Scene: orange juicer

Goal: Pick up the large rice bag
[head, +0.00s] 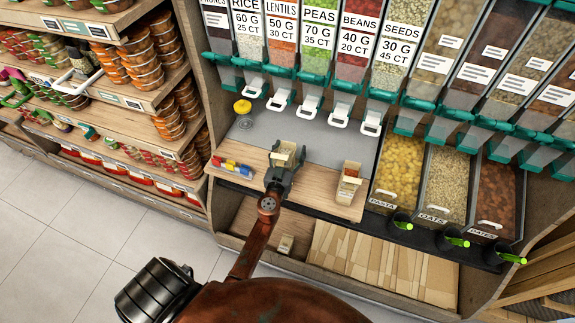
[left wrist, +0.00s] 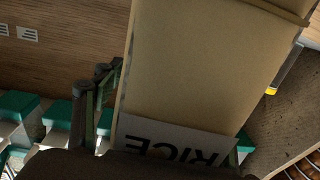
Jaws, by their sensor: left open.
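A tan paper bag (head: 285,150) with a pale top stands on the wooden counter under the dispensers. In the left wrist view the bag (left wrist: 205,65) fills the middle, and its white label reads RICE. My left gripper (head: 279,174) is at the near side of this bag. It is open, with one finger (left wrist: 106,100) showing along the bag's left side in the wrist view; the other finger is mostly hidden. A second tan bag (head: 348,184) stands to the right on the counter. My right gripper is not in view.
Colored markers (head: 232,166) lie left of the gripper, and a yellow knob (head: 242,106) is behind them. Dispensers with white handles (head: 310,107) hang above the counter. Bins of pasta (head: 400,165) and oats (head: 445,185) stand to the right. Another small pack (head: 286,243) lies on the lower shelf.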

